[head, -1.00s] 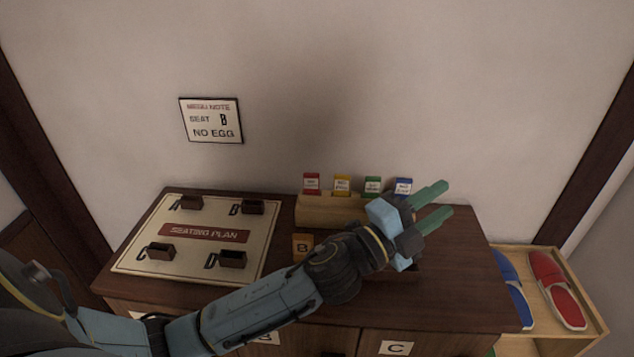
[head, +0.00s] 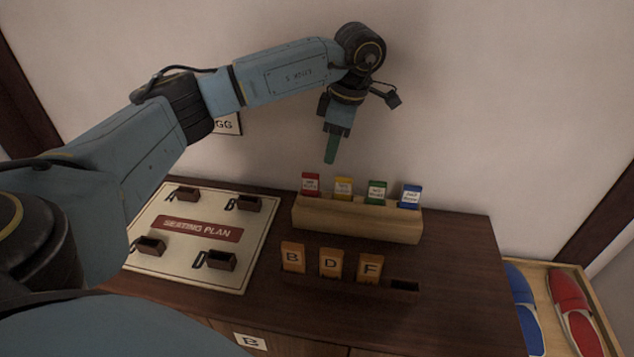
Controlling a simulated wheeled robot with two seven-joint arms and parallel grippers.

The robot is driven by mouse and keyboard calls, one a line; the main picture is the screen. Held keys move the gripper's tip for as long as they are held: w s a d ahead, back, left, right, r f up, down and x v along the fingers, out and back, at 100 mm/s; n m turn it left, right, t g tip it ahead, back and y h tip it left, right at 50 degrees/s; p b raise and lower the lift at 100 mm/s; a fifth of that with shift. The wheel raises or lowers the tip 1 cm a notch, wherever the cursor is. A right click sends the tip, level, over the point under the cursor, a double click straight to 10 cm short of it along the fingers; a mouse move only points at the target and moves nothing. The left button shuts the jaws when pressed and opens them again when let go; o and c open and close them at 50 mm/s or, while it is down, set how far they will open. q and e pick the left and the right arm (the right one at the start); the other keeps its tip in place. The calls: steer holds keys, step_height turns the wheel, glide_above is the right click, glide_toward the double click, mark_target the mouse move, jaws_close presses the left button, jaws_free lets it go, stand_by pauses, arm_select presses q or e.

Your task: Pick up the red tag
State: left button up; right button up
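The red tag (head: 311,184) stands upright at the left end of a light wooden holder (head: 357,220). Yellow (head: 343,189), green (head: 377,192) and blue (head: 410,196) tags stand in a row to its right. My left gripper (head: 331,150) points down above the holder, a little up and to the right of the red tag in the picture, and apart from it. Its green fingers appear edge-on as one strip, so I cannot tell how far apart they are. No tag shows in them. My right gripper is not in view.
A dark rack (head: 345,283) in front holds wooden tags B, D and F, with an empty slot at its right. The seating plan board (head: 257,243) with small dark boxes lies left. A wall rises behind. Slippers (head: 578,315) sit in a tray at right.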

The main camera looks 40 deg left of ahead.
mark_target(311, 174)
arm_select(q)
steer(key=shift+y, duration=0.5)
steer(key=a+f, duration=0.1)
steer(key=s+a+f, duration=0.1)
steer(key=f, duration=0.1)
steer(key=a+f+b, duration=0.1)
steer(key=a+f, duration=0.1)
steer(key=shift+s+f, duration=0.15)
steer(key=shift+f, duration=0.1)
steer(key=shift+p+x, duration=0.6)
steer(key=shift+x, duration=2.45)
steer(key=shift+c, duration=0.2)
jaws_close()
